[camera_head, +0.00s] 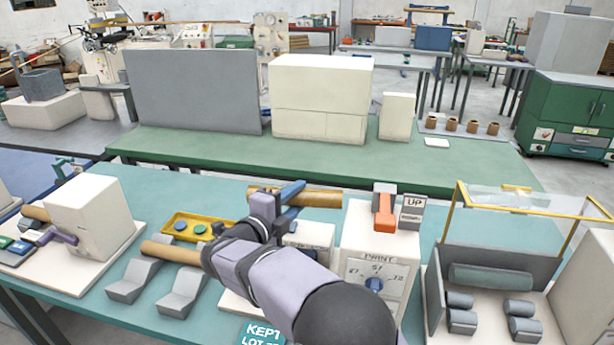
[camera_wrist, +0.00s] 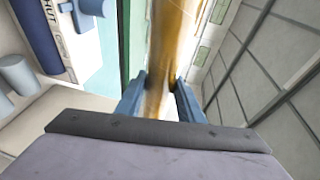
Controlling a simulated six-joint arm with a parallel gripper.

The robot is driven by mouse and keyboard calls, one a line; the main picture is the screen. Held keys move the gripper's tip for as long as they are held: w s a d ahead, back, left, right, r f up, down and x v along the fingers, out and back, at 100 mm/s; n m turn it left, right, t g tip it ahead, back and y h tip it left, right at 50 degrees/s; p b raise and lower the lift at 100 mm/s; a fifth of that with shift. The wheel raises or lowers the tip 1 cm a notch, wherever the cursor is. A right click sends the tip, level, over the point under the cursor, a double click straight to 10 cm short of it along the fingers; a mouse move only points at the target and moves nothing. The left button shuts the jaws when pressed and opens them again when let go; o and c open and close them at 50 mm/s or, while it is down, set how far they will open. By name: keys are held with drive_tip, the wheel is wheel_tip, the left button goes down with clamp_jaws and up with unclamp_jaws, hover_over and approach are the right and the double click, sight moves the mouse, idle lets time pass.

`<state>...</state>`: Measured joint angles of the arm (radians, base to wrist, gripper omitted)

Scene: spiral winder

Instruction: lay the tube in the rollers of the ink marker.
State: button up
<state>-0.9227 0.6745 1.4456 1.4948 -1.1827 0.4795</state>
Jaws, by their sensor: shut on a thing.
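My gripper (camera_head: 292,197) is shut on a brown tube (camera_head: 322,197), which lies roughly level across the picture above the teal bench. In the wrist view the tube (camera_wrist: 160,60) runs between the two blue fingers (camera_wrist: 160,98). The ink marker (camera_head: 352,275) is the cream machine with a PRINT dial, just right of my arm. A red-orange block (camera_head: 384,212) and an UP sign (camera_head: 412,213) stand at its top. The tube is left of this block and appears apart from it. My arm hides part of the marker, and its rollers cannot be made out.
A second tube (camera_head: 172,252) lies on grey cradles (camera_head: 183,292) at left. A yellow tray (camera_head: 200,228) is behind it. A station with grey rollers (camera_head: 490,277) and a clear, yellow-framed cover (camera_head: 522,200) stands at right. Bare bench (camera_head: 310,215) shows behind the marker.

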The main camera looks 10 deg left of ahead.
drive_tip(key=s+a+f+h+b, duration=0.1)
drive_tip(key=s+f, duration=0.1)
drive_tip(key=f, duration=0.3)
drive_tip(key=s+a+f+m+b, duration=0.1)
drive_tip(key=s+a+f+b, duration=0.1)
drive_tip(key=f, duration=0.3)
drive_tip(key=shift+s+a+f+g+h, duration=0.2)
drive_tip(key=shift+s+f+g+h, duration=0.15)
drive_tip(key=shift+s+h, duration=0.1)
drive_tip(key=shift+f+b, duration=2.95)
drive_tip(key=shift+f, duration=2)
drive_tip(key=o, duration=1.1)
drive_tip(key=shift+o, duration=0.2)
drive_tip(key=shift+b+v, duration=0.65)
drive_tip(key=shift+v, duration=3.05)
